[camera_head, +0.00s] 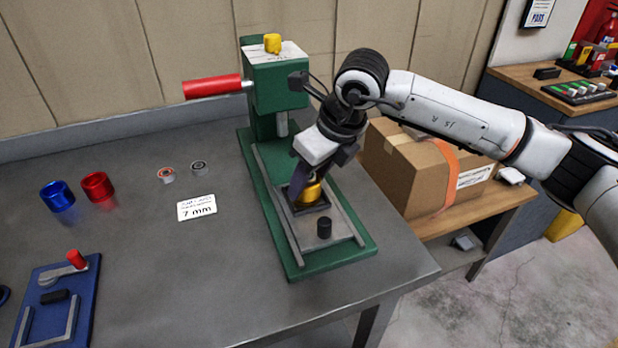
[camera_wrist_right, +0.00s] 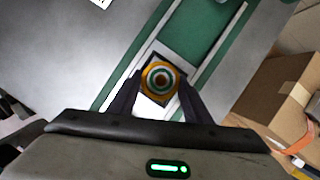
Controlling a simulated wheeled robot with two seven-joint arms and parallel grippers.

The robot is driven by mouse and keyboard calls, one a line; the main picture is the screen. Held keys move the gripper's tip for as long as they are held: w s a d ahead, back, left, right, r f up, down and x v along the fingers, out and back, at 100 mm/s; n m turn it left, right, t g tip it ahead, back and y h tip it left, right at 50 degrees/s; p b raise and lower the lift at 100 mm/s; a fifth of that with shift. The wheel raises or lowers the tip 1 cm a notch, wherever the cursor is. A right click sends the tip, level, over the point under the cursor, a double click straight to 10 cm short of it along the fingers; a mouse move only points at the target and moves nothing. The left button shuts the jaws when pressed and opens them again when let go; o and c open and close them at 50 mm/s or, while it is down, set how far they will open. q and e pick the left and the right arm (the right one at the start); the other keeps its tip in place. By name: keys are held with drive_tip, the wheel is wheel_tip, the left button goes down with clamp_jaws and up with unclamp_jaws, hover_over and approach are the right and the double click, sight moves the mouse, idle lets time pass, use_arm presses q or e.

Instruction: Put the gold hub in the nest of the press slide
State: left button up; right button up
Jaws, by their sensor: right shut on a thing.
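The gold hub (camera_head: 310,194) is at the black square nest (camera_head: 290,191) of the press slide (camera_head: 318,227), on the green press (camera_head: 272,82). My right gripper (camera_head: 306,182) reaches down from the right and is shut on the hub. In the right wrist view, the gold hub (camera_wrist_right: 161,80) sits between the two fingers of my right gripper (camera_wrist_right: 160,92), with the nest's frame around and under it. I cannot tell whether the hub rests fully on the nest floor. My left gripper is out of view.
A blue hub (camera_head: 57,196) and a red hub (camera_head: 97,187) stand at the left. Two small bearings (camera_head: 198,167) and a "7 mm" card (camera_head: 197,207) lie mid-table. A blue fixture (camera_head: 56,300) is front left. A cardboard box (camera_head: 415,175) stands right of the press.

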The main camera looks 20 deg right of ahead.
drive_tip(key=shift+f, duration=0.2)
drive_tip(key=shift+f, duration=0.1)
drive_tip(key=o, duration=1.4)
drive_tip(key=b+v, duration=0.1)
drive_tip(key=v, duration=1.1)
